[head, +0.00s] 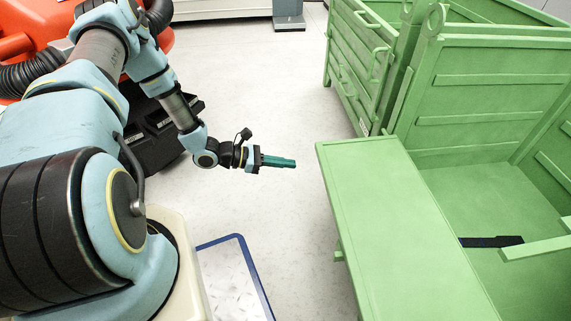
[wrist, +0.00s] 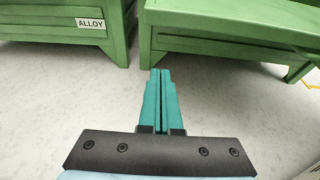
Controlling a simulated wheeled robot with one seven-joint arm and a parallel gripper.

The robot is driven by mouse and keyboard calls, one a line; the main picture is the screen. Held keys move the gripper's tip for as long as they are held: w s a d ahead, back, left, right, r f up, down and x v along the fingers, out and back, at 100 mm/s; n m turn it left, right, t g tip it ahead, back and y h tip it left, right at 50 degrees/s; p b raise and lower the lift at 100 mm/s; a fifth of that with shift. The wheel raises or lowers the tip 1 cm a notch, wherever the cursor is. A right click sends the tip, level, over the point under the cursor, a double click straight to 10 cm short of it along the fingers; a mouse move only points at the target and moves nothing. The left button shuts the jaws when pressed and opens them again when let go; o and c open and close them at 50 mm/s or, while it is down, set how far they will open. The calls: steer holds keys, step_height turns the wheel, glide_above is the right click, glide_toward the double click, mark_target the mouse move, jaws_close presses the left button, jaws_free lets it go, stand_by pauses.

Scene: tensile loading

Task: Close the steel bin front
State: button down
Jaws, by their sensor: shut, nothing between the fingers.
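The green bin with its front lowered, taken to be the steel bin, stands at the right in the head view; its inner wall (head: 490,100) shows. Its front panel (head: 395,215) is folded outward, lying roughly flat toward my side. My gripper (head: 293,163) has teal fingers and is shut and empty, left of the panel's far corner with a gap of floor between. In the wrist view the shut fingers (wrist: 160,75) point at the floor gap below a green bin edge (wrist: 235,35). The bin's right part is cut off.
Another green bin (head: 355,70), its front upright with handles, stands behind; an ALLOY label (wrist: 90,23) shows on the left bin in the wrist view. A black strip (head: 490,241) lies inside the open bin. Pale floor (head: 250,90) is clear around my gripper.

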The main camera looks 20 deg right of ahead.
steer(key=b+x, duration=0.2)
steer(key=x, duration=0.5)
steer(key=shift+r+b, duration=0.35)
steer(key=shift+r, duration=1.65)
